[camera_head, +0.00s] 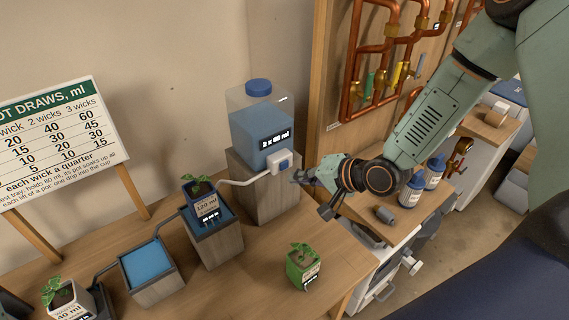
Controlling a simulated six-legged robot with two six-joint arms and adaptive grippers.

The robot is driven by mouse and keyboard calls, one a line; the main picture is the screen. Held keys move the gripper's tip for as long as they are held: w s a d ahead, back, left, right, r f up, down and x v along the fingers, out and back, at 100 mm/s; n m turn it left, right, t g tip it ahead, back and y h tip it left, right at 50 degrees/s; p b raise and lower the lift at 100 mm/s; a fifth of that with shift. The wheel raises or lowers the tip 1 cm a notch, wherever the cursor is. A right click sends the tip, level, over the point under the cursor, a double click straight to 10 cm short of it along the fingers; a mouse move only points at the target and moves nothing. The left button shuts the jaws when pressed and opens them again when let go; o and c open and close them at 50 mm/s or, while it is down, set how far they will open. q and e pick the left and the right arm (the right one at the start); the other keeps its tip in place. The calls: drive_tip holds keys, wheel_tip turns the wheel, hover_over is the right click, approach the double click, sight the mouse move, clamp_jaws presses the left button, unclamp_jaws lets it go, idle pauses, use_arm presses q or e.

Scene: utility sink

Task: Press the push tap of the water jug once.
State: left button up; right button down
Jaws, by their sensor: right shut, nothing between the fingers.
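The water jug (262,128) is clear, with blue water, a blue cap and a dark label. It stands on a wooden block (262,198) at the back of the bench. A pale tube (243,182) runs from the tap to the left. My right gripper (299,176) is shut and empty, just right of and slightly below the tap. A small gap seems to show between fingertips and tap; contact is hard to judge. My left gripper is out of view.
A potted plant (206,205) sits on a wooden stand left of the jug. A blue-topped tray (148,265) and another pot (70,299) lie further left. A green pot (302,266) stands at the front. Bottles (412,190) stand at right.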

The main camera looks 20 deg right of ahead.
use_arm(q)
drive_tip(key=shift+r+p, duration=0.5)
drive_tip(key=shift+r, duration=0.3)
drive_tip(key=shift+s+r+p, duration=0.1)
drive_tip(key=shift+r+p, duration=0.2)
use_arm(e)
drive_tip(key=s, duration=0.2)
drive_tip(key=s+d, duration=0.1)
drive_tip(key=shift+s+r, duration=0.1)
drive_tip(key=shift+s, duration=0.3)
